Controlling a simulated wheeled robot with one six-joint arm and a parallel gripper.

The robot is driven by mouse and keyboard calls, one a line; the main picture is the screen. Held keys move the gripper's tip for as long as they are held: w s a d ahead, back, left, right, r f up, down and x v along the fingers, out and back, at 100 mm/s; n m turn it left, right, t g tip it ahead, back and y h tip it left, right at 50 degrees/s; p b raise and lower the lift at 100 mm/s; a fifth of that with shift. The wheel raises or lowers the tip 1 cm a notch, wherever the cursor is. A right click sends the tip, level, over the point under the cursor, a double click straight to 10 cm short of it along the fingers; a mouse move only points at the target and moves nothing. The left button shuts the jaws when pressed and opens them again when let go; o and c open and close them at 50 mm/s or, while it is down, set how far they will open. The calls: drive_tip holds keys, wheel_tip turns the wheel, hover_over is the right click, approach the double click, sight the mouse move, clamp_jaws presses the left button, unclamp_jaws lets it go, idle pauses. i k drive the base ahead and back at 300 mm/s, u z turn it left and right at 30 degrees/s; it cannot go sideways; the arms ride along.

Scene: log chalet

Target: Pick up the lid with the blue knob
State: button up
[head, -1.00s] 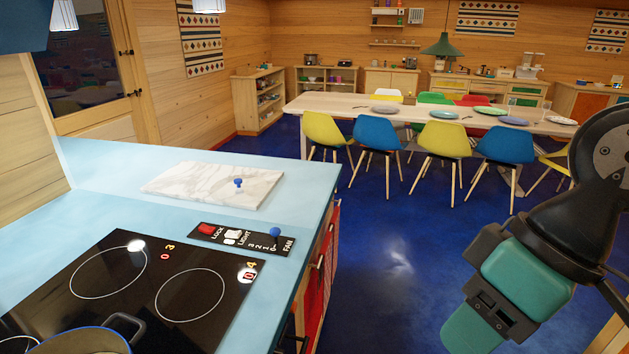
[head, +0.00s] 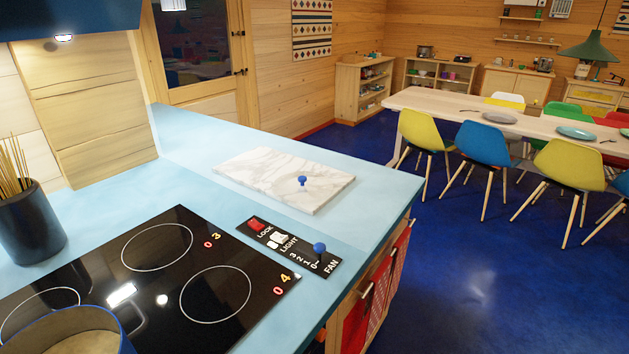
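A small blue knob (head: 302,181) stands up from the white marble board (head: 250,172) on the light blue counter. The lid's disc around this knob cannot be made out against the marble; it may be clear or very pale. A blue-rimmed pot (head: 75,318) is cut off at the lower left corner, on the black cooktop (head: 190,325). My gripper is not in view.
A control panel (head: 290,247) with another blue knob, the fan lever (head: 320,248), lies between cooktop and board. A dark jar (head: 30,225) holds sticks at left. Counter around the board is clear. Chairs and a long table (head: 450,105) stand beyond open blue floor.

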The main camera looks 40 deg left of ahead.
sight(301, 187)
drive_tip(key=i, duration=3.2)
drive_tip(key=u, duration=3.7)
drive_tip(key=i, duration=0.45)
drive_tip(key=z, duration=0.05)
